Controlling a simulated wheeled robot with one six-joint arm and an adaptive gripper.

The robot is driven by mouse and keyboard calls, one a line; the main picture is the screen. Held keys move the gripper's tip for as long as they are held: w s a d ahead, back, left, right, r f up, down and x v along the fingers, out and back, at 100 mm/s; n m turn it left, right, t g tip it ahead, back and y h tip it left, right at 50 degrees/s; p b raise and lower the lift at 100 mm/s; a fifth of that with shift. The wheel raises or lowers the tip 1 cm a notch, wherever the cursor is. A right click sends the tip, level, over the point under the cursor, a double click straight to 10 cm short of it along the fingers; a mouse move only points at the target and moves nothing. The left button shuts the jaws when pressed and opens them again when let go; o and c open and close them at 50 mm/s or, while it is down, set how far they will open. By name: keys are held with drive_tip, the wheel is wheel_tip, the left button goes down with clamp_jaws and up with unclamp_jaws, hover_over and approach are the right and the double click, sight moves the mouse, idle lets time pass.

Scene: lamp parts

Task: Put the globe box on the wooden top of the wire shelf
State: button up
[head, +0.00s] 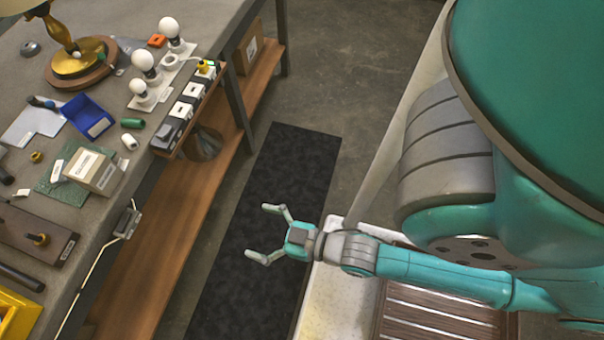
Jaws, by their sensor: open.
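My gripper (258,232) is open and empty, its fingers spread to the left above the black floor mat, apart from the workbench. A small cardboard box with a white label (95,170) sits on the workbench top at left. A second cardboard box (248,45) stands on the bench's wooden lower shelf at the far end. The labels are too small to read, so I cannot tell which is the globe box. I see no wire shelf with a wooden top in this view.
The workbench (200,30) holds a brass lamp base (78,58), several white bulbs (146,62), a blue folder-like item (87,115) and a yellow bin (15,318). A small grey bracket with a cable (127,220) sits at its front edge. The black mat (275,190) is clear.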

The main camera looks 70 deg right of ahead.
drive_tip(key=s+r+g, duration=0.1)
drive_tip(key=s+r, duration=0.4)
drive_tip(key=s, duration=0.6)
drive_tip(key=shift+s, duration=0.35)
